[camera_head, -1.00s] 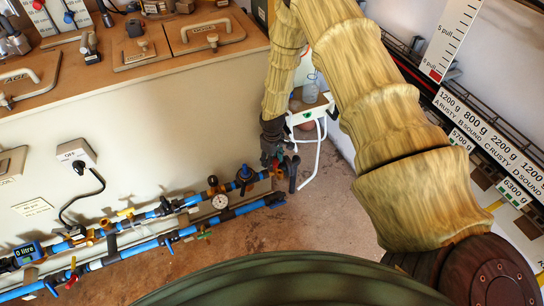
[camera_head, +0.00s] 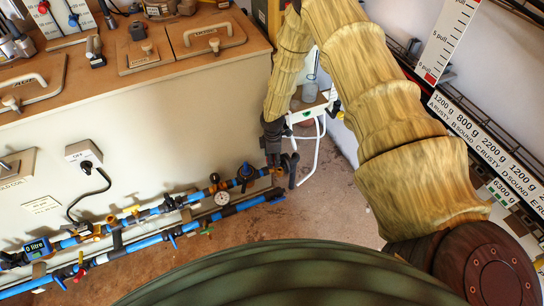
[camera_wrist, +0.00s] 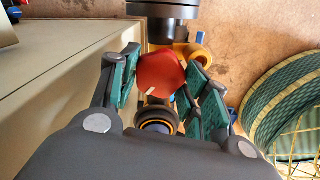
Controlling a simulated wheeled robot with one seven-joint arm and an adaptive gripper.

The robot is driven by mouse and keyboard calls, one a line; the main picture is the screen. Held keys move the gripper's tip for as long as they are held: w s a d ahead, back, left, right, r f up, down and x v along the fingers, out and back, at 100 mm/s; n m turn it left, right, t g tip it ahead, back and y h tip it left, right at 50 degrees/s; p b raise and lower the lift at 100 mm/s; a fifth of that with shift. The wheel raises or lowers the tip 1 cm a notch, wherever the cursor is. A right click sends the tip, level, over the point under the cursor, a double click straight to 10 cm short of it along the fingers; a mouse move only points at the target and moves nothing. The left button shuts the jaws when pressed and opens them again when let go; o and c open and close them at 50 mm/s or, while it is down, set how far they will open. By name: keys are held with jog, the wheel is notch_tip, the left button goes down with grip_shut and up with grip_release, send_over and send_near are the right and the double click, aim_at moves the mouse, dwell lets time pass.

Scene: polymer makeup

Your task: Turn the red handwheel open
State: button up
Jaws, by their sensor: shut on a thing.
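The red handwheel (camera_wrist: 160,74) shows in the wrist view as a rounded red knob with a small pale mark on its lower edge. My gripper (camera_wrist: 164,88) has its green-padded fingers on the left and right of it, shut on it. In the head view my gripper (camera_head: 279,164) is small and dark, at the right end of the blue pipe run beside the cabinet corner. The red handwheel cannot be made out there.
Blue pipes (camera_head: 150,241) with valves and a round gauge (camera_head: 222,198) run along the cabinet (camera_head: 150,120). A white-framed stand (camera_head: 322,140) is behind my gripper. In the wrist view, a yellow fitting (camera_wrist: 199,52) and a black cylinder (camera_wrist: 163,10) lie close beyond the handwheel.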

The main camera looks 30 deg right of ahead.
jog(key=shift+n, duration=0.6)
jog(key=o, duration=1)
jog(key=shift+r, duration=0.1)
notch_tip(320, 180, up, 12)
dwell(0.7)
